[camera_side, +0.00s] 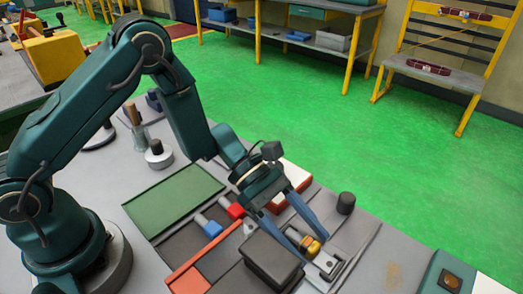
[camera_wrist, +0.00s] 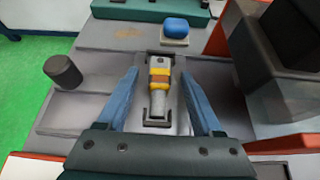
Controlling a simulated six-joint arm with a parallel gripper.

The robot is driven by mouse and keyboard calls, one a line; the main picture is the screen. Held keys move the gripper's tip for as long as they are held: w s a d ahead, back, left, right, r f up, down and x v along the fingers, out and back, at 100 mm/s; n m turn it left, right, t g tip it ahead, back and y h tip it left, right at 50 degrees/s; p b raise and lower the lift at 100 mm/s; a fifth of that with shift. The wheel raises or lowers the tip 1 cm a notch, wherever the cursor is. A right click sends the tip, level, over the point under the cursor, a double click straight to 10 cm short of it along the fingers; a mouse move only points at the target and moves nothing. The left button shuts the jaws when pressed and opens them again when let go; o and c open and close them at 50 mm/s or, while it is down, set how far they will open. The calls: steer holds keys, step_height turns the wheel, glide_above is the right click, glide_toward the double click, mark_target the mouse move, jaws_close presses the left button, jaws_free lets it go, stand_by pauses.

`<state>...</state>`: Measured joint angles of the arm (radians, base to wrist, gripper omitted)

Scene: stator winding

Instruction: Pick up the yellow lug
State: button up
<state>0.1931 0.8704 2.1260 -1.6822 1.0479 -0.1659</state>
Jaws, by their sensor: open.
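The yellow lug (camera_wrist: 160,78) has a yellow and brown banded collar on a grey metal body. It sits in a dark holder on the grey bench, and it also shows in the side view (camera_side: 310,244). My gripper (camera_wrist: 160,82) is open, with one blue finger on each side of the lug in the wrist view. In the side view my gripper (camera_side: 293,232) points down at the lug, the fingertips close to it. I cannot tell whether either finger touches it. A blue lug (camera_side: 212,228) and a red lug (camera_side: 235,210) lie in the tray to the left.
A dark block (camera_side: 272,260) stands close to my gripper on the near side. A black cylinder (camera_side: 345,203) stands behind the lug to the right. A green mat (camera_side: 174,198) lies flat at the left. A blue cap (camera_wrist: 176,28) is beyond the lug.

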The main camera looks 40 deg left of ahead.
jaws_close()
stand_by(0.3)
